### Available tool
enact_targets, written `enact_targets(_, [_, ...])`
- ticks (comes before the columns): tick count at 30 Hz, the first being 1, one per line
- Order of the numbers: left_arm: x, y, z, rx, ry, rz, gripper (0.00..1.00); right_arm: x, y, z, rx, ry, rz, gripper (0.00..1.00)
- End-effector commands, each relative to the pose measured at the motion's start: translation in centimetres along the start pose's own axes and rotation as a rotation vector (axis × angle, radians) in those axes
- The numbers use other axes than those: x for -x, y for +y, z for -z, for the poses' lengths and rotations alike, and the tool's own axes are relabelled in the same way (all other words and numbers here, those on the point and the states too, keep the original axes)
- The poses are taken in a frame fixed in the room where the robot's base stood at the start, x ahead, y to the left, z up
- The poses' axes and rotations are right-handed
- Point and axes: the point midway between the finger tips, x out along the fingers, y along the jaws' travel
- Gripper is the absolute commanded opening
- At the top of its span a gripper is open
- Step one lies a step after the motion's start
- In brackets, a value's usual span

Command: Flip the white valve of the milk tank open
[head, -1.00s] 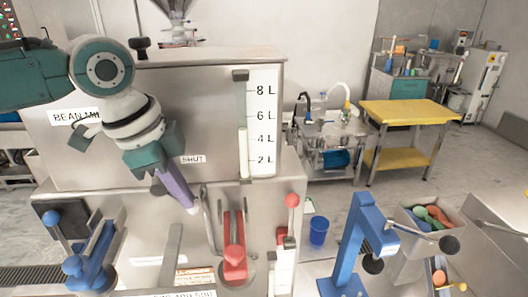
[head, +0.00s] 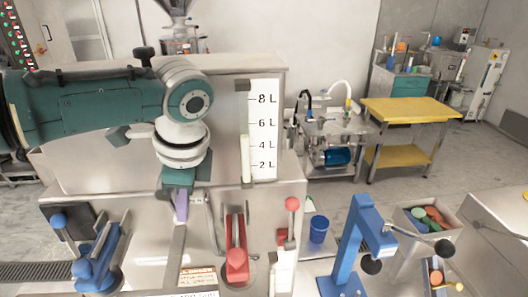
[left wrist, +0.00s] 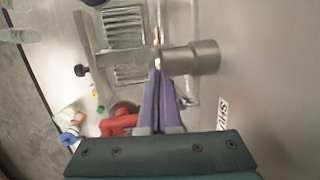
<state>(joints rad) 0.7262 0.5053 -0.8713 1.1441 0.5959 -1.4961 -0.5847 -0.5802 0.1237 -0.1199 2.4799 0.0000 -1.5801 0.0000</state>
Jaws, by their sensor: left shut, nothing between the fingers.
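The milk tank (head: 225,105) is a large steel box with a litre scale on its front. My left gripper (head: 181,218) points down close to the tank's front; its purple fingers are shut and empty. In the left wrist view the fingertips (left wrist: 159,74) are beside a grey metal pipe fitting (left wrist: 192,58) on the tank wall. A thin pale lever (left wrist: 157,35) runs up from there; I cannot tell whether it is the white valve or whether the fingers touch it. A partly cut-off SHUT label (left wrist: 222,115) is on the wall. My right gripper is out of view.
A red clamp-like lever (head: 237,255) and a red-knobbed lever (head: 291,210) stand right of the gripper. A blue lever fixture (head: 95,260) is at left, a blue stand (head: 350,245) at right. A yellow table (head: 408,110) stands farther back.

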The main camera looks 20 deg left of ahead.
Motion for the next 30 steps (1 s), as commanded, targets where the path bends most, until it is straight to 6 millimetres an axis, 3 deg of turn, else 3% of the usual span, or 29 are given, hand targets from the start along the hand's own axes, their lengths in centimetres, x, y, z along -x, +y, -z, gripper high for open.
enact_targets(30, [0.26,0.0,-0.25,0.0,0.002,-0.001,0.0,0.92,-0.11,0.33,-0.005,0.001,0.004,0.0])
